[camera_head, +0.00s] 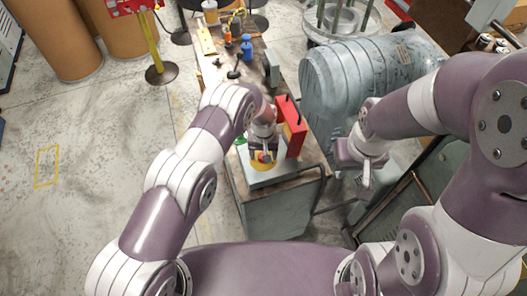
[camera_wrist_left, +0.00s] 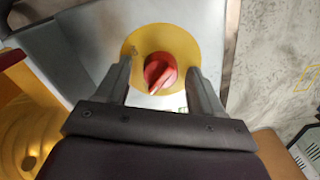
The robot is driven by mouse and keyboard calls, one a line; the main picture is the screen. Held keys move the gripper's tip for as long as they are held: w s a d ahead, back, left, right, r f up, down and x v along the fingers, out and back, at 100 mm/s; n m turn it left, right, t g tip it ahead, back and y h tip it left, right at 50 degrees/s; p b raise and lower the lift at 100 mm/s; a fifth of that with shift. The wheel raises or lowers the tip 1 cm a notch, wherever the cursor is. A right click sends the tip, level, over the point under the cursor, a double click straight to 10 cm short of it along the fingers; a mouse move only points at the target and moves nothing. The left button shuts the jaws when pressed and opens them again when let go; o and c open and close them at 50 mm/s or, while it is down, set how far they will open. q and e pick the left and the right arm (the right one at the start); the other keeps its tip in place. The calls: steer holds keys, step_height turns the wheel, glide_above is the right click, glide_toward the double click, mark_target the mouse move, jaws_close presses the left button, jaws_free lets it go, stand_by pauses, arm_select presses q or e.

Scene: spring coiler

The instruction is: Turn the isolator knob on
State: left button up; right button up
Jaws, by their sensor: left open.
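The isolator knob (camera_wrist_left: 160,72) is red with a pale pointer mark. It sits on a yellow disc (camera_wrist_left: 185,45) on a grey panel (camera_wrist_left: 85,50). In the left wrist view my left gripper (camera_wrist_left: 160,68) is open, one finger on each side of the knob, with a gap visible on both sides. I cannot tell how far the fingertips are from the panel. In the head view the yellow disc (camera_head: 257,165) lies at the near end of the bench, under my left gripper (camera_head: 262,152). My right gripper (camera_head: 366,180) hangs empty to the right of the bench; its finger gap is unclear.
A red box (camera_head: 291,126) stands just right of my left gripper. A large grey ribbed housing (camera_head: 360,75) is beyond it on the right. Bottles and small tools (camera_head: 238,50) lie along the bench's far part. The floor at left (camera_head: 100,140) is mostly clear.

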arm_select(q)
steer(key=shift+s, duration=0.1)
steer(key=c, duration=1.1)
steer(key=shift+o, duration=0.2)
